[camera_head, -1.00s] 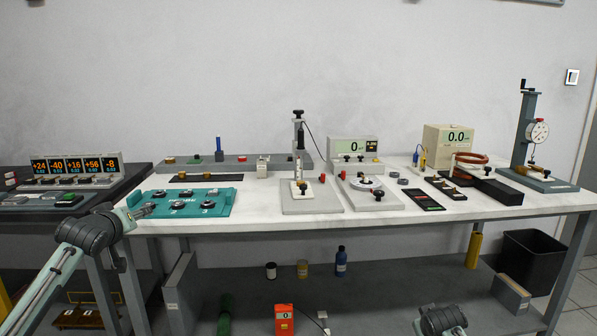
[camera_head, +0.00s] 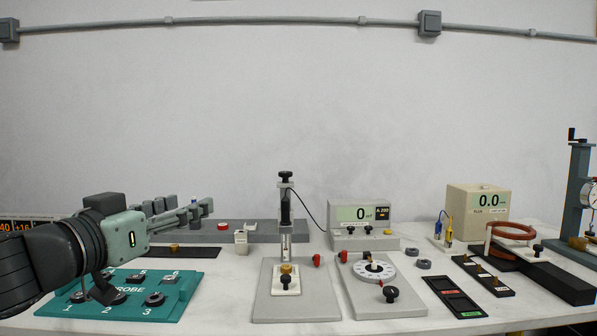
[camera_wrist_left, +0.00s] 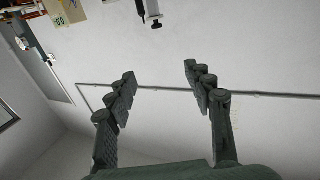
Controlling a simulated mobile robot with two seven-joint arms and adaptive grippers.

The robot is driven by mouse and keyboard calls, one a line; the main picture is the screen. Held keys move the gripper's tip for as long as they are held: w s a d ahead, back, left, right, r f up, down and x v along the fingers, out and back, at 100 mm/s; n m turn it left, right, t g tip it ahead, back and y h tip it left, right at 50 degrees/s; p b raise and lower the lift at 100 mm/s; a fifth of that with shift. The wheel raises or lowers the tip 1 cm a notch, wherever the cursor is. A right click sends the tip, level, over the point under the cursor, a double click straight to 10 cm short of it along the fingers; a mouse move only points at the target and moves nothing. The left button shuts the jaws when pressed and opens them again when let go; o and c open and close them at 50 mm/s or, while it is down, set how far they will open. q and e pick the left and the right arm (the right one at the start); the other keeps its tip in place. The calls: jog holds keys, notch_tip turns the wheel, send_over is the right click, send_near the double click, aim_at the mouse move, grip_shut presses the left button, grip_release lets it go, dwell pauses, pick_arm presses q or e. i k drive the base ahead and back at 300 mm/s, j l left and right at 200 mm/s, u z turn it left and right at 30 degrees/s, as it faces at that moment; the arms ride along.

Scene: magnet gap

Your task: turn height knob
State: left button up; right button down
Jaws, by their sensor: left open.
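A black knob (camera_head: 286,176) tops the upright stand (camera_head: 301,245) in the middle of the bench; I take it as the height knob. The stand carries a dark probe with a cable, above a small white plate with a brass knob. My left gripper (camera_head: 196,209) is open and empty, left of the stand and lower than the black knob, fingers pointing right. In the left wrist view my spread fingers (camera_wrist_left: 159,75) have nothing between them, and the knob (camera_wrist_left: 155,25) appears upside down beyond the tips. My right gripper is out of view.
A teal board (camera_head: 180,304) with numbered sockets lies beneath my left arm. A grey dial unit (camera_head: 380,275) stands right of the stand, a meter (camera_head: 361,215) behind it. A red coil (camera_head: 512,232) and cream meter (camera_head: 477,211) are farther right. The space above the bench is clear.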

aim_at(285, 175)
jog(key=i+l, duration=0.3)
jog(key=i, duration=0.2)
jog(key=i+l, duration=0.3)
jog(key=i, duration=0.2)
